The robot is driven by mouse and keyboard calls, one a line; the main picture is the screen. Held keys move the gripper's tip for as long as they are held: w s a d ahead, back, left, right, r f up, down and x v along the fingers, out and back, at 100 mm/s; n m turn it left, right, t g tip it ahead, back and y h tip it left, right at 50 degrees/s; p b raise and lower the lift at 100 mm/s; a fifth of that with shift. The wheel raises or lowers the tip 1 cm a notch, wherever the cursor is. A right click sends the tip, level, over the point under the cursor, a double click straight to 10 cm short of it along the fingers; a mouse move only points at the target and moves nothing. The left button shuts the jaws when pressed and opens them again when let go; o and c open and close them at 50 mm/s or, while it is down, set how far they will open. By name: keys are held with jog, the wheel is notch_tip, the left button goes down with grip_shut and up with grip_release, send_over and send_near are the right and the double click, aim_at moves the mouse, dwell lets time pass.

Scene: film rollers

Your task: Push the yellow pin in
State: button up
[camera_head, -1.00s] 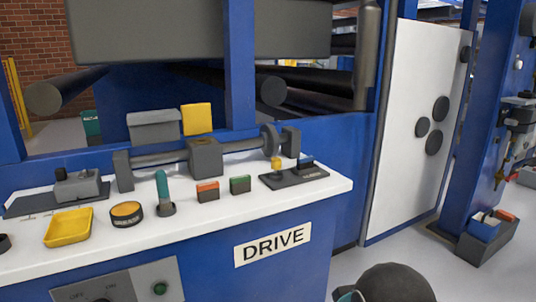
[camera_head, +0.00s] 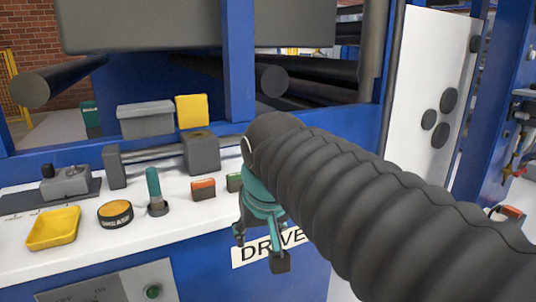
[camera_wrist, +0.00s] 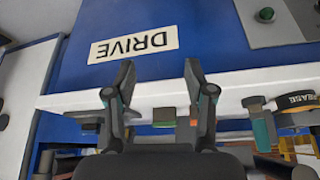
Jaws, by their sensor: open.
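The yellow pin does not show in the head view now. My arm covers the right end of the white bench top, where the pin stood on a dark plate a second ago. In the wrist view, upside down, a dark plate end (camera_wrist: 85,117) shows at the bench edge left of my fingers; I cannot make out the pin there. My gripper (camera_head: 260,248) hangs in front of the bench, by the DRIVE label. It is open and empty; in the wrist view its two fingers (camera_wrist: 159,71) stand apart over the blue front panel.
On the white bench top (camera_head: 80,262) stand a yellow tray (camera_head: 53,228), a round tin (camera_head: 115,213), a teal-handled lever (camera_head: 154,188), an orange-topped block (camera_head: 203,190) and a green-topped block (camera_head: 234,182). A grey shaft block (camera_head: 201,153) stands behind them.

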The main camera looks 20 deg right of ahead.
jog(key=w+d+r+m+g+h+b, duration=0.1)
jog(key=w+d+r+m, duration=0.3)
jog(key=w+r, duration=0.45)
jog(key=w+d+r+m+g+h, duration=0.1)
jog(key=w+d+r+m, duration=0.2)
jog(key=w+d+r, duration=0.45)
jog(key=b+x, duration=0.1)
jog(key=x, duration=0.3)
jog(key=w+b+x, duration=0.1)
jog(key=x, duration=0.3)
jog(key=b+x, duration=0.1)
jog(key=x, duration=0.3)
jog(key=shift+w+a+b, duration=0.15)
jog(key=shift+a+b, duration=0.2)
